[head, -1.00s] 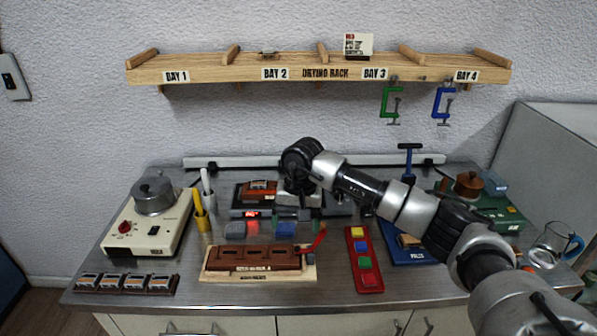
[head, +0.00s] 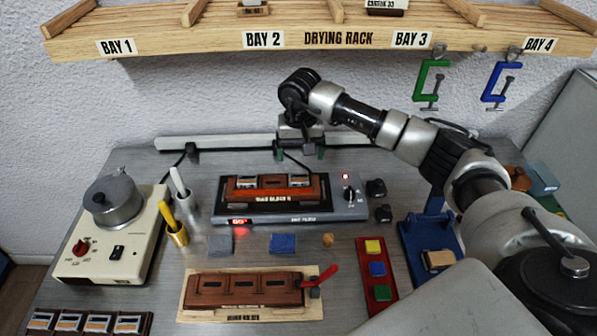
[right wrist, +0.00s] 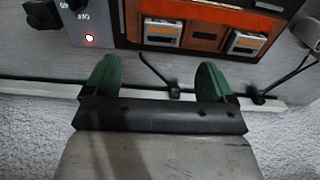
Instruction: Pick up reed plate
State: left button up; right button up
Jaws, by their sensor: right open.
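Several reed plates (head: 98,323) with orange and light stripes lie in a dark tray at the lower left of the head view. Two similar small plates sit in the slots of the red-brown block (head: 272,195) on the grey tuner; one is at its left (head: 247,182), one at its right (head: 298,182). In the right wrist view they show at the top, one (right wrist: 162,32) left of the other (right wrist: 246,43). My right gripper (head: 300,152) is open and empty, behind the tuner. Its green fingers (right wrist: 157,80) point toward the block, apart from it. My left gripper is out of view.
A cream hotplate with a pot (head: 113,203) stands left. A wooden block with a red lever (head: 248,291) lies in front. A red tray with coloured blocks (head: 379,292) and a blue press (head: 425,245) stand right. The drying rack (head: 200,38) hangs above.

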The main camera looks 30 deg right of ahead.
aim_at(299, 177)
jog(key=shift+s+f, duration=0.2)
jog(key=shift+f, duration=0.8)
jog(key=f+p, duration=0.2)
jog(key=f, duration=0.1)
jog(key=f+p, duration=0.1)
jog(key=f, duration=0.1)
jog(key=shift+w+a, duration=0.1)
jog(key=shift+w, duration=0.15)
jog(key=shift+f, duration=0.45)
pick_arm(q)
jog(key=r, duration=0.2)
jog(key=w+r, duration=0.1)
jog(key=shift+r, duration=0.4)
pick_arm(e)
jog(key=shift+c, duration=1.3)
jog(key=shift+s, duration=0.1)
jog(key=c, duration=1.3)
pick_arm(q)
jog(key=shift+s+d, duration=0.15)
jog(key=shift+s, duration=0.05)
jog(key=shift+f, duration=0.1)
